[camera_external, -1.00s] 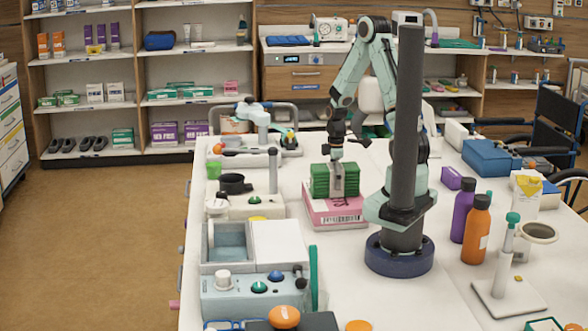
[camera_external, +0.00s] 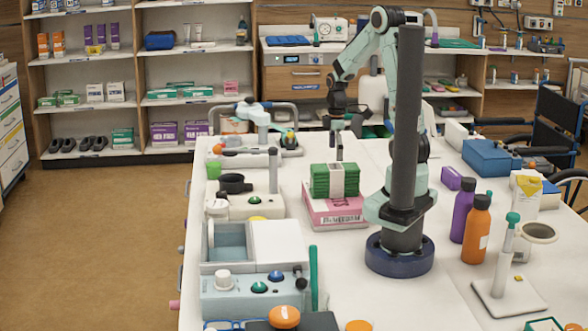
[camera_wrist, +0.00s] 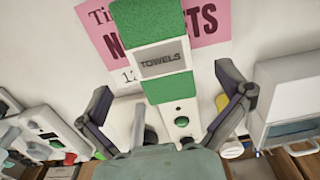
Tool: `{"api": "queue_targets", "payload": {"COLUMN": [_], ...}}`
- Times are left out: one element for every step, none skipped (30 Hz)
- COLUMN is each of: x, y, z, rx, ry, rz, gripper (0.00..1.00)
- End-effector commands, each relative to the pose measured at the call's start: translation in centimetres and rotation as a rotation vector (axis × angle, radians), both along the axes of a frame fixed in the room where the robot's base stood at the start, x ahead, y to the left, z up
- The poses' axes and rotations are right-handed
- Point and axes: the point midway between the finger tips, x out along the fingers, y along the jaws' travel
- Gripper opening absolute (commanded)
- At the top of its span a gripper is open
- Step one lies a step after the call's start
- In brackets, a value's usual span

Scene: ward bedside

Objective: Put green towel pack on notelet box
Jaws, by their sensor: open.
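The green towel pack (camera_external: 321,180), with a white band around its middle, sits on top of the pink notelet box (camera_external: 335,214) on the white table. In the wrist view the pack (camera_wrist: 170,87) with its "TOWELS" label lies between the spread fingers, and the pink box (camera_wrist: 211,22) shows beneath it. My gripper (camera_external: 338,155) is open and empty, above and just behind the pack in the outside view. It also shows in the wrist view with both fingers wide apart (camera_wrist: 168,108). No finger appears to touch the pack.
A grey device with a blue-lined bin (camera_external: 230,255) stands in front left. A purple bottle (camera_external: 463,210) and an orange bottle (camera_external: 476,230) stand at the right. A black cup-like item (camera_external: 235,184) is left of the pack.

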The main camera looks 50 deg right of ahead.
Motion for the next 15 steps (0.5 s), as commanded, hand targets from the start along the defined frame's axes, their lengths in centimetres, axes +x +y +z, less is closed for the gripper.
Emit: {"api": "queue_targets", "payload": {"x": [0.1,0.1,0.1,0.1,0.1,0.0,0.0,-0.1,-0.4,-0.7,-1.2,-2.1,-3.0,-4.0,-5.5], "y": [0.0,0.0,0.0,0.0,0.0,0.0,0.1,0.3,0.8,1.5,2.3,3.7,4.9,6.1,7.7], "z": [1.1,1.7,2.3,2.7,3.1,3.5,3.7,4.0,4.6,5.0,5.6,6.4,7.0,7.6,8.2], "rx": [-0.003,-0.003,-0.002,-0.002,-0.001,-0.001,-0.001,-0.001,-0.001,0.000,0.002,0.004,0.008,0.012,0.019], "ry": [-0.006,-0.006,-0.004,-0.004,-0.003,-0.002,-0.002,-0.002,-0.002,-0.004,-0.004,-0.007,-0.007,-0.007,-0.006], "rz": [0.000,0.001,0.001,0.001,0.001,0.001,-0.001,-0.007,-0.023,-0.043,-0.071,-0.119,-0.163,-0.210,-0.277], "gripper": [1.00,1.00,1.00,1.00,1.00,1.00,1.00,1.00,1.00,1.00,1.00,1.00,1.00,1.00,1.00]}}
